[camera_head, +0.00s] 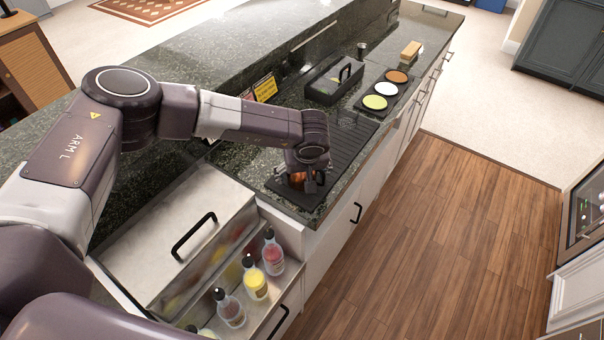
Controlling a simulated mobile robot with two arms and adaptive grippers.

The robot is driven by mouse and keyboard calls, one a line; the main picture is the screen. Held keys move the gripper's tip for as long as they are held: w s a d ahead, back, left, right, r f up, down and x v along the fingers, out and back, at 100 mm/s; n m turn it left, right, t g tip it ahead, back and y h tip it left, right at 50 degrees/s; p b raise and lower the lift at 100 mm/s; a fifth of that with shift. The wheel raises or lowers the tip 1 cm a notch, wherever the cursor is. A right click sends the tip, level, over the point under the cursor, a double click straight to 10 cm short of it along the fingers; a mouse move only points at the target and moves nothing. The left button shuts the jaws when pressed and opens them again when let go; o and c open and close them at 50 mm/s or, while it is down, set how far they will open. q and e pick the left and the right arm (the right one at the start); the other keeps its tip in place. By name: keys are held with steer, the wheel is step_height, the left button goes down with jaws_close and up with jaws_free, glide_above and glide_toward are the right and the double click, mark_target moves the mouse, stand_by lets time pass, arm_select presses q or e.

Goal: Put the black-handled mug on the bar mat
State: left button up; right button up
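The dark ribbed bar mat (352,141) lies on the lower stone counter, along its front edge. My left gripper (308,184) points down over the near end of the mat. A copper-coloured mug (296,178) shows right at the gripper, mostly hidden behind it. Its handle cannot be made out, and I cannot tell whether it touches the mat. The fingers are too small and dark to show whether they are closed on it. My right gripper is out of the picture.
A clear glass (348,116) stands near the mat's far end. Beyond are a black caddy (333,84), a tray of coloured rimmer dishes (386,90) and a sponge-like block (411,50). An ice bin lid (175,235) and bottles (272,252) are nearer.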

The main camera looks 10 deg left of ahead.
arm_select(q)
steer(key=shift+r, duration=0.1)
steer(key=b+v, duration=0.2)
steer(key=v, duration=1)
steer(key=shift+b, duration=0.4)
